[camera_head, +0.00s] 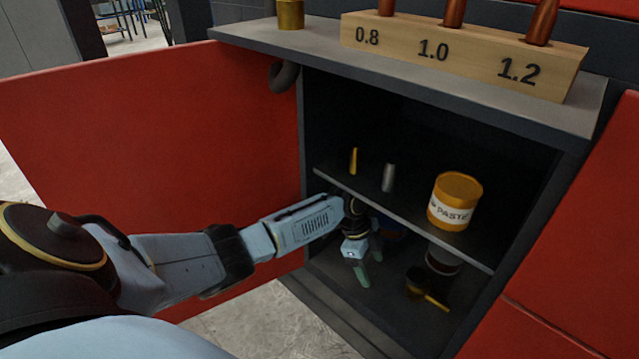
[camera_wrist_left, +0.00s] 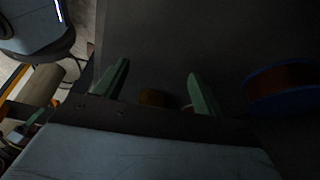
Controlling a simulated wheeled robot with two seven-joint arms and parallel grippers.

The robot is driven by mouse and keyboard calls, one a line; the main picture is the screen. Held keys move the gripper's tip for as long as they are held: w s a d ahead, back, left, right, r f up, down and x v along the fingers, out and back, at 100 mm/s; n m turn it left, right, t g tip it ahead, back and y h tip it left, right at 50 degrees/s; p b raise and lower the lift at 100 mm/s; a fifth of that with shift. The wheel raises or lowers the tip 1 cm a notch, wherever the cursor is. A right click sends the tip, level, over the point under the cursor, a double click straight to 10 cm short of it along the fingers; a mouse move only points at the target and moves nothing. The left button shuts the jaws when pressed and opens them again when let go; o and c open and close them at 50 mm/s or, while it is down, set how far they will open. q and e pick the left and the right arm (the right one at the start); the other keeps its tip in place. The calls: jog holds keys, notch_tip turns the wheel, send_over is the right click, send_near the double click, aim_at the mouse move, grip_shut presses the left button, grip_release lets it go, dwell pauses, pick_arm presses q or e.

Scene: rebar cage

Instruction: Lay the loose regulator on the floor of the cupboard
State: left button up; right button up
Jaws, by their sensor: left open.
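The open cupboard (camera_head: 312,130) has a middle shelf and a dark floor (camera_head: 385,307). A small dark and brass piece with a yellow stem, which looks like the regulator (camera_head: 418,284), lies on that floor at the right. My left gripper (camera_head: 366,274) is inside the lower compartment, left of this piece and apart from it, open with its fingers down. In the left wrist view its green fingers (camera_wrist_left: 158,68) are spread with nothing held. A dim brass shape (camera_wrist_left: 152,97) shows beyond and between them; I cannot tell if it is the regulator. My right gripper is not in view.
The shelf (camera_head: 405,218) above my gripper bears a paste tub (camera_head: 455,203), a brass piece and a grey cylinder. A dark tin (camera_head: 443,262) stands behind the regulator. A blue spool (camera_wrist_left: 284,90) is close right in the wrist view. The red door (camera_head: 150,140) stands open left.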

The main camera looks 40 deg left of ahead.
pick_arm(q)
jog(key=shift+n+t, duration=0.3)
jog(key=shift+n, duration=0.1)
jog(key=s+d, duration=0.1)
jog(key=d, duration=0.1)
jog(key=s+d, duration=0.2)
jog(key=s+d+f, duration=0.1)
jog(key=s+d, duration=0.1)
jog(key=shift+d, duration=0.1)
jog(key=s+d+r+n+t, duration=0.2)
jog(key=s+d+n, duration=0.15)
jog(key=s, duration=0.35)
jog(key=s+a+f+n+y, duration=0.1)
jog(key=s+a+n+y, duration=0.1)
jog(key=s, duration=0.6)
jog(key=s+a+f+n+y, duration=0.1)
jog(key=s+a+n+y, duration=0.1)
jog(key=s+a+n, duration=0.2)
jog(key=s+n, duration=0.3)
jog(key=shift+s, duration=0.4)
jog(key=shift+p, duration=0.35)
